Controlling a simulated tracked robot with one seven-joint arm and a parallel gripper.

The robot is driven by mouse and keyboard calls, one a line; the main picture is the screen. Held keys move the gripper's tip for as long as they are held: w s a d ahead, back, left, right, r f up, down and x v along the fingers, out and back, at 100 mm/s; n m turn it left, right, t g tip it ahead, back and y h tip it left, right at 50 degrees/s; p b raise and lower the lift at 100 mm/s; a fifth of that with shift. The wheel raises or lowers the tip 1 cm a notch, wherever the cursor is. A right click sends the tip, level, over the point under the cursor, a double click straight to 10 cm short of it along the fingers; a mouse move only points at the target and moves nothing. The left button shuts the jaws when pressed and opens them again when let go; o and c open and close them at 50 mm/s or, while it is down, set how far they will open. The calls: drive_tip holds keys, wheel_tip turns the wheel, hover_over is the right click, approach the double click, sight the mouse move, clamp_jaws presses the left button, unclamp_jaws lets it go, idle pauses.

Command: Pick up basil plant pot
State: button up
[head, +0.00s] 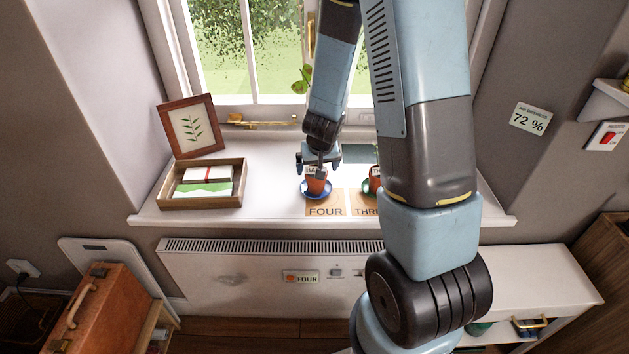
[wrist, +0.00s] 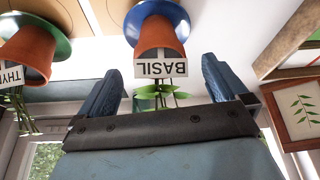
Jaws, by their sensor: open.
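The basil plant pot (head: 316,185) is terracotta with a white label and stands on a blue saucer (head: 304,191) on the windowsill, behind a card marked FOUR. In the wrist view, which is upside down, the basil pot (wrist: 157,36) shows its BASIL label and a few green leaves, with the blue saucer (wrist: 182,20) around its base. My gripper (head: 319,164) is above and at the pot's top in the head view, partly hiding it. In the wrist view my gripper (wrist: 160,70) is open, with one finger on each side of the plant and label; neither finger visibly touches the pot.
A second terracotta pot (wrist: 28,48), labelled THY, stands on a green saucer close beside the basil, partly hidden by my arm in the head view. A wooden tray (head: 203,203) and a leaf picture frame (head: 189,127) are at the sill's left. The window is behind.

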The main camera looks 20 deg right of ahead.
sight(316, 181)
drive_tip(key=shift+w+f, duration=0.1)
drive_tip(key=shift+f, duration=0.2)
drive_tip(key=shift+x, duration=2.5)
drive_tip(key=shift+w+d, duration=0.1)
drive_tip(key=shift+w, duration=0.05)
drive_tip(key=c, duration=1.2)
drive_tip(key=shift+o, duration=0.2)
drive_tip(key=shift+r, duration=0.1)
